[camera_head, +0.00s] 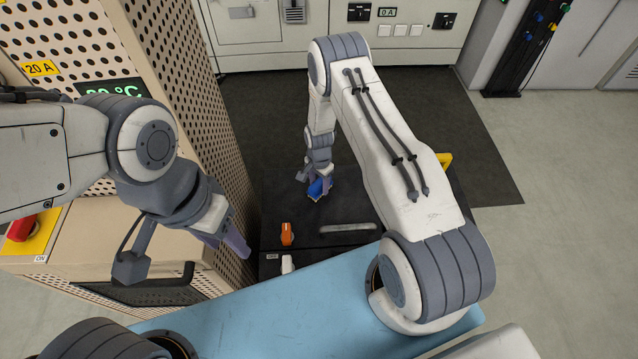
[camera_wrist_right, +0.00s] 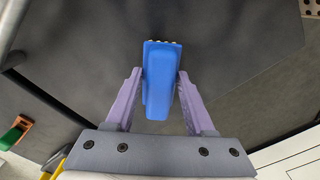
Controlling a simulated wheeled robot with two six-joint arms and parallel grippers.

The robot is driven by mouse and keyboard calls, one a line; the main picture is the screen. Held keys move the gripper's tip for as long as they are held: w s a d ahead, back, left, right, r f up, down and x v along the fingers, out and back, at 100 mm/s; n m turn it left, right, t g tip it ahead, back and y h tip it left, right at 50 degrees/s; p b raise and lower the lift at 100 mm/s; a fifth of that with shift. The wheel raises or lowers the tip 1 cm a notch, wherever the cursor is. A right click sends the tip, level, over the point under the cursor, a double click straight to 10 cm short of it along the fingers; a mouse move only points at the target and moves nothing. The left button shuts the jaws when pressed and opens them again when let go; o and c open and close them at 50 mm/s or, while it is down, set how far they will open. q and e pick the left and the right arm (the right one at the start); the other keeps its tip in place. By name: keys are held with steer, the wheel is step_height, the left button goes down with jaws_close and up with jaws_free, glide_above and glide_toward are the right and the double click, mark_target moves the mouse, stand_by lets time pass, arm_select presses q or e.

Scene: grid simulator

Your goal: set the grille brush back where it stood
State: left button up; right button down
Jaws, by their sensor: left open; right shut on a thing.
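The grille brush is a blue block with a row of pale tips at its far end; it fills the middle of the right wrist view (camera_wrist_right: 160,85). My right gripper (camera_wrist_right: 160,73) is shut on it, one purple finger on each side. In the head view the brush (camera_head: 319,188) shows small and blue at the end of my right arm, over the dark surface. I cannot tell whether it touches anything below. My left gripper (camera_head: 238,243) is open and empty, beside the perforated cabinet. No marked place for the brush can be made out.
A dark top (camera_head: 345,205) carries an orange object (camera_head: 287,234), a grey bar handle (camera_head: 347,228) and a small white object (camera_head: 287,264). A beige perforated cabinet (camera_head: 190,75) stands at left. Dark matting (camera_head: 450,130) covers the floor behind. A light blue surface (camera_head: 260,315) lies in front.

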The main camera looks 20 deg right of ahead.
steer(key=shift+f, duration=0.2)
steer(key=shift+c, duration=0.9)
jaws_free()
